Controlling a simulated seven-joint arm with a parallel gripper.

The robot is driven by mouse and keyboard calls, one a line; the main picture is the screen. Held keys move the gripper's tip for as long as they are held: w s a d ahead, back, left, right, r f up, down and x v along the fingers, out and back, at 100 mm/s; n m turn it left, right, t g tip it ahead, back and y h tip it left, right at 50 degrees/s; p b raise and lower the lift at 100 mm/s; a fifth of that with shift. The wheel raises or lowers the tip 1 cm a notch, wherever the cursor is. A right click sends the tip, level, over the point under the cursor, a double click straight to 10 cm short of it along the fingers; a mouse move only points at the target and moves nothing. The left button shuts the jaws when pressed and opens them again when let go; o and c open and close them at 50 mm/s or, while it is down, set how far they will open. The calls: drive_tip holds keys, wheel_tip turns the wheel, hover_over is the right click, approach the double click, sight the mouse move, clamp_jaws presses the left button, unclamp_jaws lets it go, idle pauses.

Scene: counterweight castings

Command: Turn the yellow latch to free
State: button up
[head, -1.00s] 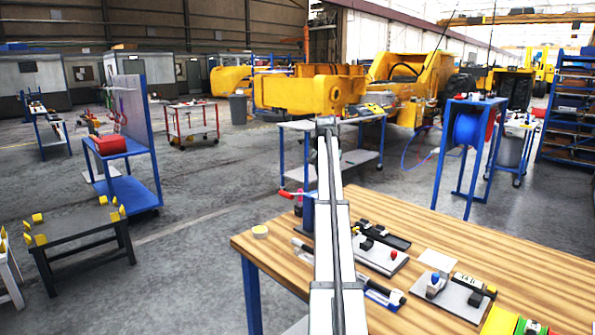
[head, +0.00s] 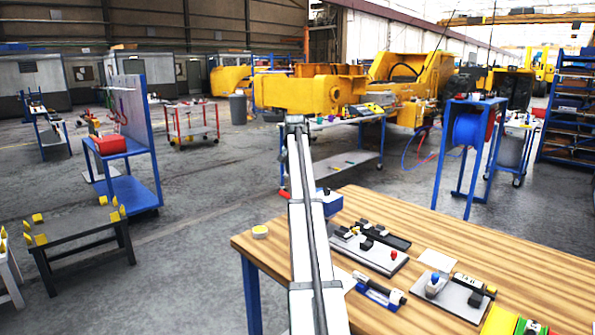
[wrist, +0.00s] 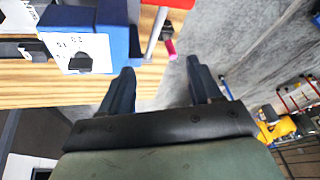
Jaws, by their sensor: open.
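I cannot make out a yellow latch for certain in either view. In the wrist view my gripper (wrist: 160,72) is open, its two dark fingers apart with nothing between them. The left finger is over the table edge and the right one over the floor. A blue box (wrist: 118,25) with a white labelled face and a black knob is just beyond the left finger. Beside it are a metal rod with a pink end (wrist: 169,46) and a red part (wrist: 172,3). The blue box shows in the head view (head: 331,203), partly behind my arm. My fingers are hidden there.
The wooden table (head: 480,262) holds a grey plate with black fittings (head: 370,250), a second plate with a blue knob (head: 450,292), and a yellow-and-green item (head: 510,322). Open floor lies left of the table.

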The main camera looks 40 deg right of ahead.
drive_tip(key=s+d+f+m+g, duration=0.1)
drive_tip(key=s+d+f+m, duration=0.2)
drive_tip(key=s+d, duration=1.15)
drive_tip(key=m+g+y, duration=0.2)
drive_tip(key=m+y, duration=0.2)
drive_tip(key=m, duration=0.1)
hover_over(358, 231)
wheel_tip(358, 231, down, 3)
wheel_tip(358, 231, down, 13)
drive_tip(key=shift+w+d+f, duration=0.1)
drive_tip(key=shift+f, duration=0.1)
